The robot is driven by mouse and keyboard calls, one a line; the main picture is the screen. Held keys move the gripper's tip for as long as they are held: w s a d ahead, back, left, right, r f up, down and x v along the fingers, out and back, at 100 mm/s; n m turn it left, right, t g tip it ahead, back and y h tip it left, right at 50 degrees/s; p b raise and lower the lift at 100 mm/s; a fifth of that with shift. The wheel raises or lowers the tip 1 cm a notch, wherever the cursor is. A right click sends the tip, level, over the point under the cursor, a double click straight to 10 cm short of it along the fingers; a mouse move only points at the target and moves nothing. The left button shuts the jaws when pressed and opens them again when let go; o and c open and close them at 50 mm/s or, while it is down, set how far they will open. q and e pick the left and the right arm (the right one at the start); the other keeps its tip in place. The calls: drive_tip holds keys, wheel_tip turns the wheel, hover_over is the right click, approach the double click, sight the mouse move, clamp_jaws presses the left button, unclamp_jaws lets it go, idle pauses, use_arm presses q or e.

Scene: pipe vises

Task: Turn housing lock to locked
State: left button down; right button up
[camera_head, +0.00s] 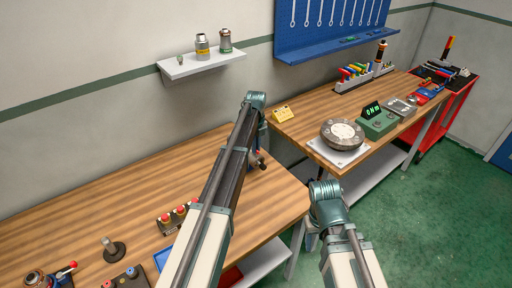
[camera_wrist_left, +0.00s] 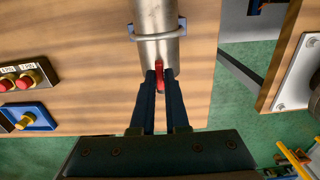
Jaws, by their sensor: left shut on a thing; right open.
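In the left wrist view, a grey metal cylindrical housing (camera_wrist_left: 156,18) with a ring around it stands over the wooden bench. A small red lock lever (camera_wrist_left: 160,72) is at its lower end. My left gripper (camera_wrist_left: 160,82) is shut on this red lever, with its two dark blue fingers on either side. In the head view my left arm reaches over the near bench and hides most of the housing and the gripper. My right arm shows at the lower right of the head view, but its gripper is hidden.
A panel with red buttons (camera_head: 179,216) sits left of my left arm. A black upright post (camera_head: 114,250) and a device with a red-knobbed lever (camera_head: 42,280) stand farther left. The far bench holds a round metal flange (camera_head: 342,134) and a green meter (camera_head: 377,122).

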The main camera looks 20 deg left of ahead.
use_arm(q)
drive_tip(key=c, duration=0.9)
unclamp_jaws()
drive_tip(key=shift+r, duration=0.1)
wheel_tip(320, 180, up, 14)
drive_tip(key=p, duration=1.3)
drive_tip(key=shift+f+p, duration=0.2)
drive_tip(key=shift+p, duration=0.2)
